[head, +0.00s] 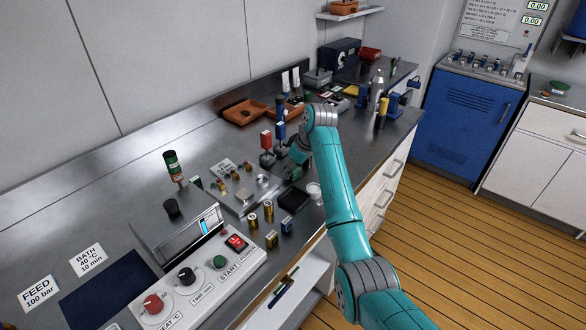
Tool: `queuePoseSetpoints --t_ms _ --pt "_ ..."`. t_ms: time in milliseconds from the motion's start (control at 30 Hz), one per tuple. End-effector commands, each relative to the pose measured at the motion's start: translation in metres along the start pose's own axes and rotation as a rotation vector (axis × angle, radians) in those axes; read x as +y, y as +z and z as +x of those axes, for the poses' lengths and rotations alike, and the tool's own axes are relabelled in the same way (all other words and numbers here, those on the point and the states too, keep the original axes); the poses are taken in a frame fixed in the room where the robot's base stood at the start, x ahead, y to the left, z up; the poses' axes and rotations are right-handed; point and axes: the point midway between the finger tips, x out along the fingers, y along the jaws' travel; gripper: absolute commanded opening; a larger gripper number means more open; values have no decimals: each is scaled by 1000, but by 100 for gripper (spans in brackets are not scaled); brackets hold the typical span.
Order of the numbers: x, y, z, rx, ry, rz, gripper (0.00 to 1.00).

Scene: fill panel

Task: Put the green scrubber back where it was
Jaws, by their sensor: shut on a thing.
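My gripper (298,152) is low over the middle of the steel bench, behind the fill panel's metal plate (240,193). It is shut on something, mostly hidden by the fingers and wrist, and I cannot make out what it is. I cannot tell for certain which thing is the green scrubber. Another green thing (560,87) lies on the far right counter.
A red-topped post (266,141) and a blue-topped post (280,131) stand close left of my gripper. A black tray (293,199), a white cup (314,190) and several small gold cylinders (268,211) are nearer the front edge. Orange trays (244,112) lie behind.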

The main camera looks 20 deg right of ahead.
Motion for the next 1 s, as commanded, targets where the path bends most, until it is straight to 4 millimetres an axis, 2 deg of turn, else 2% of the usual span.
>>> queuePoseSetpoints --t_ms 267,300,333,733,867,1000 --pt "0 1 2 0 0 0 12" --pt "0 1 2 0 0 0 47" --pt "0 1 2 0 0 0 55" --pt "0 -1 -3 1 1 0 55" --pt "1 -2 -19 3 2 -1 55" --pt "1 -2 -46 3 2 -1 55"
